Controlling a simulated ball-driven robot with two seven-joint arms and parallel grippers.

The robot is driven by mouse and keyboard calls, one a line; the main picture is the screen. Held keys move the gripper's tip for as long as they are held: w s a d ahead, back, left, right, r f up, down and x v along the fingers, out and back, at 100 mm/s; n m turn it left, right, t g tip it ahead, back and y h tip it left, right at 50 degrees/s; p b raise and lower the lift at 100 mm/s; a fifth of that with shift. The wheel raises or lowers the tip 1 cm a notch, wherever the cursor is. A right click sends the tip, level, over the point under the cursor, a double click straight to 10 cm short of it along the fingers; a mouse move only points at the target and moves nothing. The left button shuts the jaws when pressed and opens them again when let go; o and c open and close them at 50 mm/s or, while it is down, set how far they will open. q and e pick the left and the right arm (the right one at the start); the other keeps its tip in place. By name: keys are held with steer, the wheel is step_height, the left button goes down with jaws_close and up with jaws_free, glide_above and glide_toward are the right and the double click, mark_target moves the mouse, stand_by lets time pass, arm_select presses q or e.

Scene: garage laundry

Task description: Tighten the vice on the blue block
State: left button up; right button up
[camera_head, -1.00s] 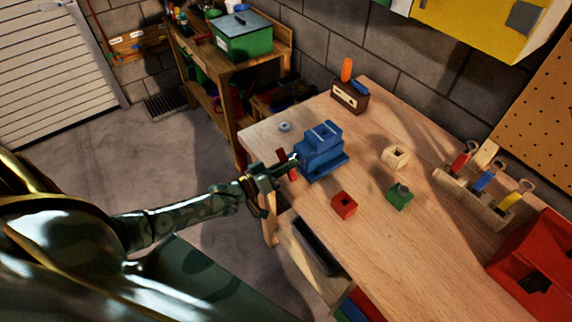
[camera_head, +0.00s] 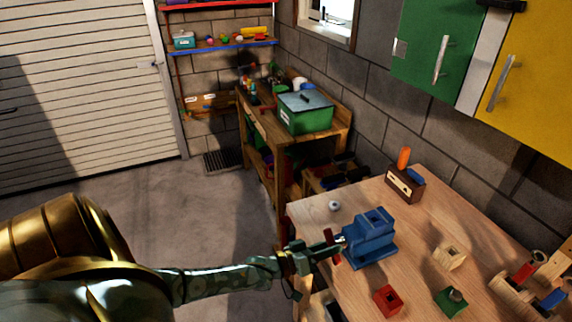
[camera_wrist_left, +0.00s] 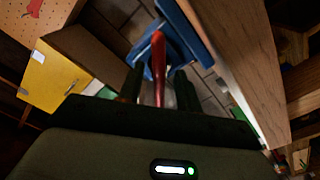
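The blue vice (camera_head: 366,248) stands at the near left edge of the workbench (camera_head: 424,262). Its red handle (camera_head: 328,235) sits on the side towards my left arm. I cannot clearly tell a separate blue block from the blue vice body. My left gripper (camera_head: 322,250) is at the handle. In the left wrist view the red handle (camera_wrist_left: 158,68) lies between the two fingers of the left gripper (camera_wrist_left: 159,84), with a gap showing on each side, so it looks open around it. The blue vice body (camera_wrist_left: 184,34) is just beyond. My right gripper is out of view.
On the bench are a red block (camera_head: 387,301), a green block (camera_head: 450,302), a pale wooden block (camera_head: 450,257), a small grey round piece (camera_head: 334,205) and a brown box (camera_head: 405,184). The floor at left is clear.

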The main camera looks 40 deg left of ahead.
arm_select(q)
steer(key=v, duration=1.5)
steer(key=shift+s+a+p, duration=0.15)
steer(key=shift+s+p, duration=0.1)
steer(key=shift+p, duration=0.05)
